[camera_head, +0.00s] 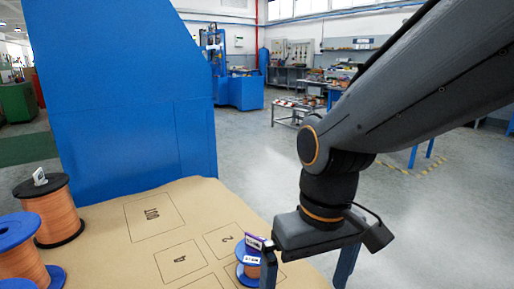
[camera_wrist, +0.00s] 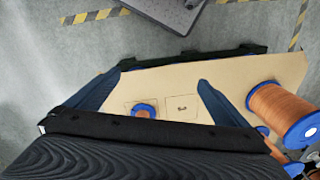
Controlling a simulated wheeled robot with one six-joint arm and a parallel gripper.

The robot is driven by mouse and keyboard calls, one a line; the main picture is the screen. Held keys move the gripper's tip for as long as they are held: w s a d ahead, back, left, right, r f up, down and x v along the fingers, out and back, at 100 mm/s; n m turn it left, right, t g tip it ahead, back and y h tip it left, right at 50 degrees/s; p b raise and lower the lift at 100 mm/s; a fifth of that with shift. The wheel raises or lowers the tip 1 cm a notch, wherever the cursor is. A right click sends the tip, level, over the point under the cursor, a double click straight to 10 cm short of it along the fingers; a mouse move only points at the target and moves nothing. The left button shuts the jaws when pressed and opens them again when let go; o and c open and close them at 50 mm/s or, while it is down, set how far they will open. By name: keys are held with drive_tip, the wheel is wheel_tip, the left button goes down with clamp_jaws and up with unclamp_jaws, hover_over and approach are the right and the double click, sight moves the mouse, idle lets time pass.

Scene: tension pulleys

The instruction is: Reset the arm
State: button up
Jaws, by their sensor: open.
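My gripper (camera_head: 308,268) hangs at the right edge of the tan board (camera_head: 190,195) in the head view, its fingers pointing down and spread apart. A small copper spool with blue flanges (camera_head: 248,258) stands on the board just left of the nearer finger. In the wrist view my gripper (camera_wrist: 160,76) is open, with nothing held between the fingers. The small spool (camera_wrist: 144,112) shows between them on the board (camera_wrist: 160,80), partly cut off by my gripper body.
A large copper spool with black flanges (camera_head: 52,212) and a blue-flanged one (camera_head: 22,255) stand on the left. The board has marked squares (camera_head: 155,215). A tall blue panel (camera_head: 130,110) rises behind it. Open floor (camera_head: 430,220) lies right; benches are farther back.

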drive_tip(key=d+r+m+p, duration=0.3)
drive_tip(key=d+r+p, duration=0.8)
drive_tip(key=p, duration=1)
wheel_tip(320, 180, up, 2)
drive_tip(key=shift+s+r+m+h, duration=0.1)
drive_tip(key=shift+s+m+h, duration=0.05)
drive_tip(key=shift+m+h, duration=0.2)
